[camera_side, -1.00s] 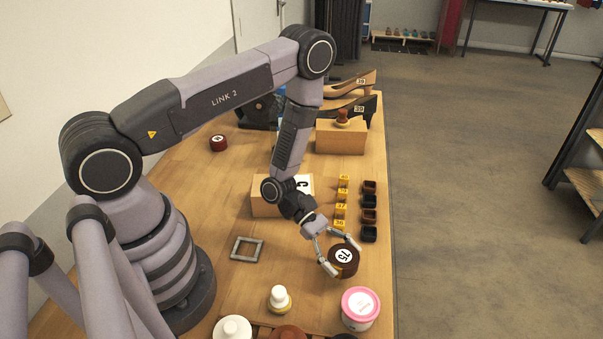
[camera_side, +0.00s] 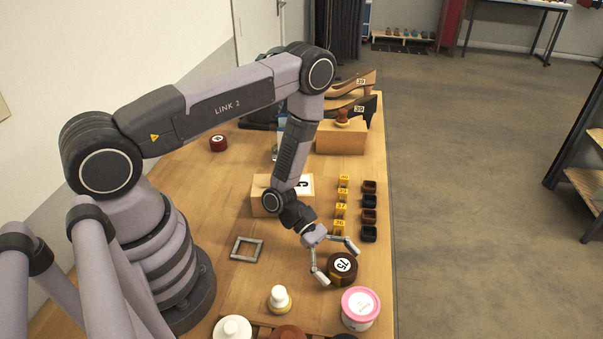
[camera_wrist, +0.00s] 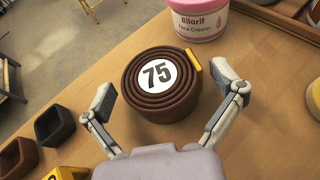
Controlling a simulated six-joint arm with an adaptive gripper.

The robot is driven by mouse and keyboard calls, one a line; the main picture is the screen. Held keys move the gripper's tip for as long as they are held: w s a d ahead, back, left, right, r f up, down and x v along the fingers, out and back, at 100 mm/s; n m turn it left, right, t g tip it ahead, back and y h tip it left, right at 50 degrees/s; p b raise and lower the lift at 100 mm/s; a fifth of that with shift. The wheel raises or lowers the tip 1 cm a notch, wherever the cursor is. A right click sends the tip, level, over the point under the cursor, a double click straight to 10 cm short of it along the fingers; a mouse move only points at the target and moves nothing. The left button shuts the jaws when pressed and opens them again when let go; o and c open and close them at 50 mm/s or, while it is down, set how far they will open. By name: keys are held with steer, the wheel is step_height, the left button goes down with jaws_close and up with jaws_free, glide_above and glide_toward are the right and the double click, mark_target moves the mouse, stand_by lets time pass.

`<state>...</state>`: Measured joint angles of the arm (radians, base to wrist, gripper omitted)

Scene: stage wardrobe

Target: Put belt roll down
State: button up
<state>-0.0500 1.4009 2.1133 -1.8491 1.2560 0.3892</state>
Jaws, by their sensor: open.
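The belt roll (camera_side: 342,270) is a dark brown coil with a white round label reading 75. It stands upright on the wooden table (camera_side: 240,285), left of the dark small boxes' near end and behind the pink-lidded jar. In the wrist view the belt roll (camera_wrist: 160,84) shows its coiled top and a yellow tab at its right edge. My gripper (camera_side: 337,262) is open, with its fingers wide apart. In the wrist view my gripper (camera_wrist: 167,97) has one finger on each side of the roll, with gaps between the fingers and the roll.
The pink-lidded face cream jar (camera_side: 360,308) stands close to the roll; it also shows in the wrist view (camera_wrist: 198,18). Yellow number markers (camera_side: 340,210) and dark small boxes (camera_side: 369,210) line the right side. A grey square frame (camera_side: 247,249) lies left, with bare table around it.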

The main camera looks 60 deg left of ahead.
steer(key=shift+r, duration=0.15)
steer(key=v, duration=1.1)
steer(key=shift+a, duration=0.25)
steer(key=shift+a+r, duration=0.15)
steer(key=shift+r, duration=0.1)
step_height(320, 180, up, 19)
steer(key=s+m+g+y, duration=0.2)
steer(key=m+g+y, duration=0.2)
steer(key=m, duration=0.7)
steer(key=s+a+r+m+t+y, duration=0.2)
steer(key=s+r+m+t+y, duration=0.1)
steer(key=s+r, duration=0.3)
steer(key=s+a+r+m+t+y, duration=0.3)
steer(key=s+r+m+y, duration=0.3)
steer(key=r, duration=0.4)
steer(key=shift+s+a+r+t, duration=0.2)
steer(key=shift+s+r+t, duration=0.1)
steer(key=shift+r+t, duration=0.15)
